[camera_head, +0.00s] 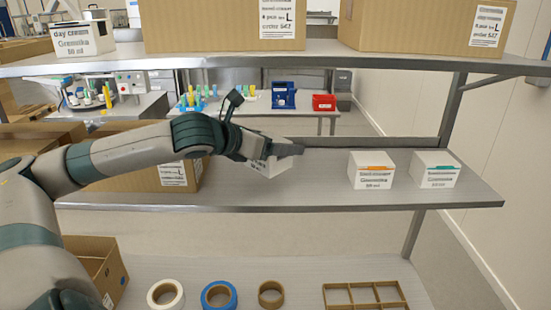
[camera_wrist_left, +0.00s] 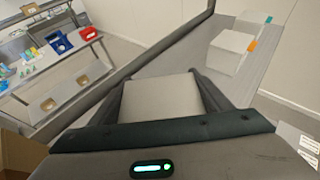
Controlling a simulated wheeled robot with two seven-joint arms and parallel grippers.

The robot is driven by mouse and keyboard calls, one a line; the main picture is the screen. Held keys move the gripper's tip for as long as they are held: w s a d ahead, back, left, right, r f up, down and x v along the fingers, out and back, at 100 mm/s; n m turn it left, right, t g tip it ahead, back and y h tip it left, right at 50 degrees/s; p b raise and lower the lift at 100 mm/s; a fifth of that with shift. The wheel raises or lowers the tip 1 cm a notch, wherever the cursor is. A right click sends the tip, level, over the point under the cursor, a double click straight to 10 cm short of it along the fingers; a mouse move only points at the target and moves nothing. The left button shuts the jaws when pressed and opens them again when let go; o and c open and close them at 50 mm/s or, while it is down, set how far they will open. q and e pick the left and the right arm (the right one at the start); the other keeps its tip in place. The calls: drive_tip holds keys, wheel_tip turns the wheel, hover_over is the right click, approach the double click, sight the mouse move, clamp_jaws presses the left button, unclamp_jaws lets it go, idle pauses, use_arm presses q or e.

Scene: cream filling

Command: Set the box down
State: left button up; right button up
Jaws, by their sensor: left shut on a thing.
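My left gripper (camera_head: 272,150) reaches in from the left over the middle shelf (camera_head: 315,185). It is shut on a small white box (camera_head: 270,167), which hangs tilted at the shelf, partly hidden by the gripper. I cannot tell whether the box touches the shelf. In the left wrist view the box (camera_wrist_left: 160,103) sits between the two fingers, its plain top facing the camera. My right gripper is not in view.
Two white boxes stand to the right on the same shelf, one with an orange mark (camera_head: 371,170) and one with a teal mark (camera_head: 435,169). A large cardboard box (camera_head: 165,175) stands at left. Shelf between is clear. An upper shelf (camera_head: 330,54) overhangs.

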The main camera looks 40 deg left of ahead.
use_arm(q)
drive_tip(key=shift+a+f, duration=0.25)
drive_tip(key=shift+a, duration=0.25)
drive_tip(key=shift+f+b, duration=1.7)
drive_tip(key=shift+f, duration=0.3)
drive_tip(key=shift+f, duration=0.1)
drive_tip(key=o, duration=1.1)
